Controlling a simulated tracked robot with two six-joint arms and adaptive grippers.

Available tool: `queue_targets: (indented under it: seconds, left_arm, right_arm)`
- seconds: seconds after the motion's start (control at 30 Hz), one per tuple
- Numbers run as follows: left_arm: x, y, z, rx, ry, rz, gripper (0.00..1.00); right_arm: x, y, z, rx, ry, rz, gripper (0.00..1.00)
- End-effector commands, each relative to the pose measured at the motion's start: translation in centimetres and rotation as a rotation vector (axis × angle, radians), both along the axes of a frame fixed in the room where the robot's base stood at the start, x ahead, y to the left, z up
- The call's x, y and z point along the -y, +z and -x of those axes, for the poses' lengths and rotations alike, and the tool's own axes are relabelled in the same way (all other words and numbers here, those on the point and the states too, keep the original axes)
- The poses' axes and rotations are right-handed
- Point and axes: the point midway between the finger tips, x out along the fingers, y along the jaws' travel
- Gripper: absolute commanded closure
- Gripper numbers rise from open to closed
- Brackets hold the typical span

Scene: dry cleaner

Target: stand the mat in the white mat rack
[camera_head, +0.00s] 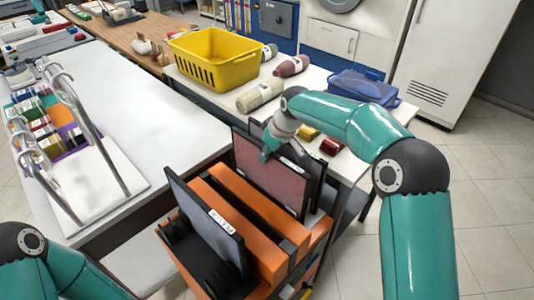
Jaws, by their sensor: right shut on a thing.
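My right gripper (267,153) comes down from the right arm and is shut on the top edge of a flat reddish panel with a dark border (268,180), which looks like the mat. The panel stands nearly upright at the back of an orange and black cart (255,232); its lower edge is hidden. A white base with curved chrome hoops (122,172), which may be the white mat rack, sits on the white table at the left, well apart from the panel. My left arm shows at the lower left, but its gripper is out of view.
A dark grey panel with a white label (202,215) stands in the cart's front. The white table (140,100) is clear between the hoops and cart.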

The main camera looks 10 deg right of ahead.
Motion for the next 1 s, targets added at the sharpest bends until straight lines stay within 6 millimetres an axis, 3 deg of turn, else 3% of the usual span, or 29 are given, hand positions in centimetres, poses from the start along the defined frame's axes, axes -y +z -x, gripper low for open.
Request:
queue_targets:
  seconds: [0.07, 0.1, 0.27, 0.67, 1.0]
  left_arm:
    - [0.0, -0.1, 0.0, 0.000, 0.000, 0.000, 1.00]
    - [0.0, -0.2, 0.0, 0.000, 0.000, 0.000, 1.00]
    - [0.0, -0.1, 0.0, 0.000, 0.000, 0.000, 1.00]
    - [0.0, -0.1, 0.0, 0.000, 0.000, 0.000, 1.00]
    - [0.0, -0.4, 0.0, 0.000, 0.000, 0.000, 1.00]
  right_arm:
    - [0.0, 0.0, 0.0, 0.002, 0.000, 0.000, 1.00]
    - [0.0, -0.2, 0.0, 0.000, 0.000, 0.000, 0.82]
    - [0.1, -0.1, 0.0, 0.000, -0.001, 0.000, 0.59]
    - [0.2, 0.5, 0.1, 0.001, -0.001, 0.000, 0.59]
    - [1.5, 5.9, 1.9, 0.007, -0.002, -0.001, 0.59]
